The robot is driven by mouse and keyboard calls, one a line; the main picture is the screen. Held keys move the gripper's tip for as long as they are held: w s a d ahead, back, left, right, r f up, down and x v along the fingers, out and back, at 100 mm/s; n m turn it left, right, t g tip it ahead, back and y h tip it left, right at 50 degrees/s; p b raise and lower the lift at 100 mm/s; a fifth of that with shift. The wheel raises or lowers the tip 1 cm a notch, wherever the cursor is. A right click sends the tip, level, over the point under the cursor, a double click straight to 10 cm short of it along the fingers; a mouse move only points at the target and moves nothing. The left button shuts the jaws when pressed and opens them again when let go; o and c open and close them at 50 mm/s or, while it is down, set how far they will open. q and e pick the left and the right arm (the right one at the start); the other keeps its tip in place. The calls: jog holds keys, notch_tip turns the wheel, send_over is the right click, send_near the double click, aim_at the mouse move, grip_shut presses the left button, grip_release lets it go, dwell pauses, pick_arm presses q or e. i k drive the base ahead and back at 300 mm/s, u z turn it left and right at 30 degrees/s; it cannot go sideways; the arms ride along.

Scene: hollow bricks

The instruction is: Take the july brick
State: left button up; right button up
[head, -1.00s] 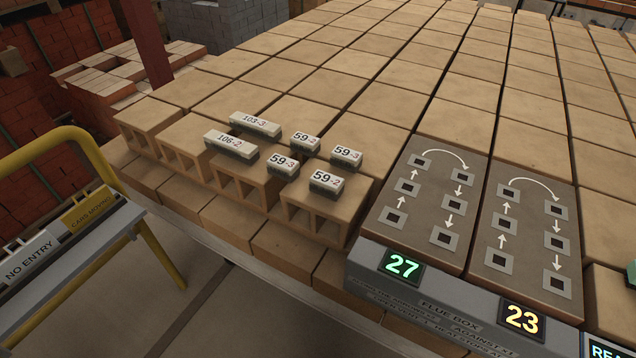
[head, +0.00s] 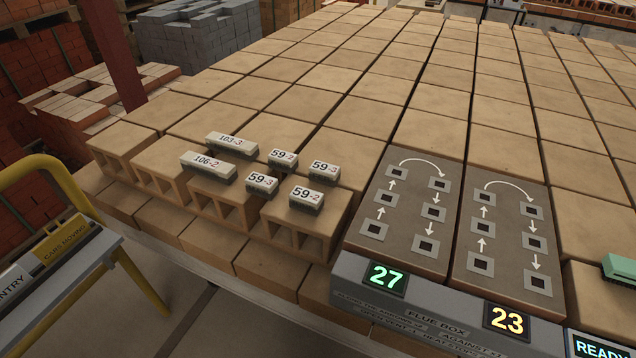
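No brick marked "july" can be read in the head view. Several hollow tan bricks stand in a row at the front left of the brick stack, among them an end brick (head: 313,230) with open cells facing front. Small blocks with white labels lie on top of them: one reads 103-3 (head: 231,144), one 106-2 (head: 207,167). Others read 59-2 (head: 306,199), 59-3 (head: 261,185), a second 59-2 (head: 283,158) and a second 59-3 (head: 324,172). Neither gripper shows.
A grey flue box (head: 430,318) with displays 27 and 23 runs along the front right, below two arrow-marked panels (head: 405,212). A green-topped object (head: 619,268) sits at the right edge. A yellow rail (head: 72,195) and sign shelf (head: 60,275) stand at left.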

aim_at(280, 160)
jog(key=u, duration=1.75)
jog(key=i, duration=1.35)
jog(key=z, duration=1.85)
jog(key=i, duration=0.55)
jog(key=z, duration=0.2)
